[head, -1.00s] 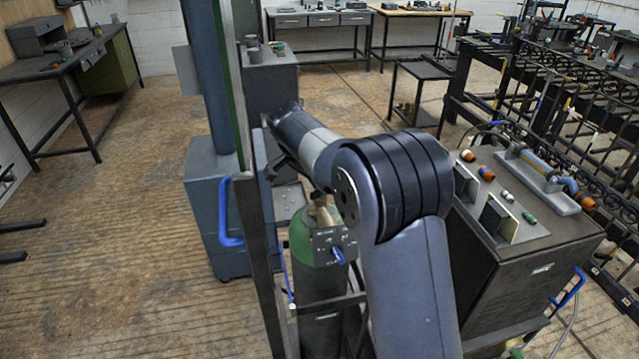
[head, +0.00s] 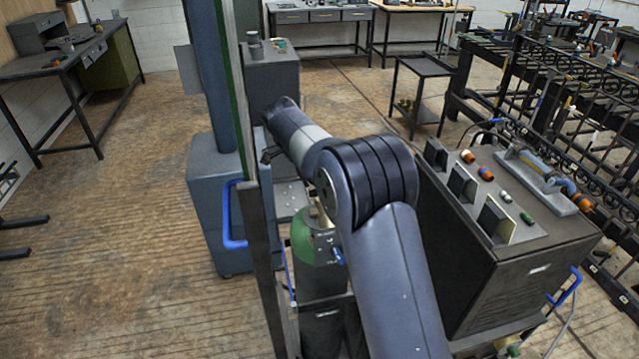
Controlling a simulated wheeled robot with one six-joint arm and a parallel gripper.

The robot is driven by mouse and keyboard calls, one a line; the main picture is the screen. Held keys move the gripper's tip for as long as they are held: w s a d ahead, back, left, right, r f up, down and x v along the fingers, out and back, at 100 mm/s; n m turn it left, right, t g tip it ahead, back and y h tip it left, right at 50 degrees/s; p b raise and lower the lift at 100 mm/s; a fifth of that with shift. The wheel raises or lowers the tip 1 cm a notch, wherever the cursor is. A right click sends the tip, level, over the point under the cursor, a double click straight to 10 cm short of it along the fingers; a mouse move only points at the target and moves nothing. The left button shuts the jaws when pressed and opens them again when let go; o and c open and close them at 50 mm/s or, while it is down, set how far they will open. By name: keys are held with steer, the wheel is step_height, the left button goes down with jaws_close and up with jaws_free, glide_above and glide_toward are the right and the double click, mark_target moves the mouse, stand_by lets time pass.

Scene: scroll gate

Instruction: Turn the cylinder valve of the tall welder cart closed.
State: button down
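A gas cylinder (head: 321,318) with a green shoulder (head: 303,236) and grey body stands upright at the centre. Its brass-coloured valve top (head: 314,213) shows just left of my elbow, partly hidden by my arm. A small plate and a blue knob (head: 338,257) sit on its front, beside my upper arm. The dark welder cart (head: 520,265) stands to the right of the cylinder. My forearm reaches away above and behind the cylinder. A small dark part (head: 270,155) at its far end may be my gripper; its fingers cannot be made out. I see no contact with the valve.
A dark upright post (head: 262,235) stands close left of the cylinder. A grey cabinet (head: 271,75) stands beyond my forearm. Black racks (head: 560,100) fill the right.

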stand_by(0.3)
steer(key=c, duration=1.5)
jaws_free()
steer(key=shift+o, duration=0.2)
step_height(320, 180, up, 10)
steer(key=shift+b, duration=0.35)
steer(key=shift+f, duration=0.1)
step_height(320, 180, down, 10)
steer(key=shift+r+p, duration=0.1)
steer(key=shift+p, duration=0.25)
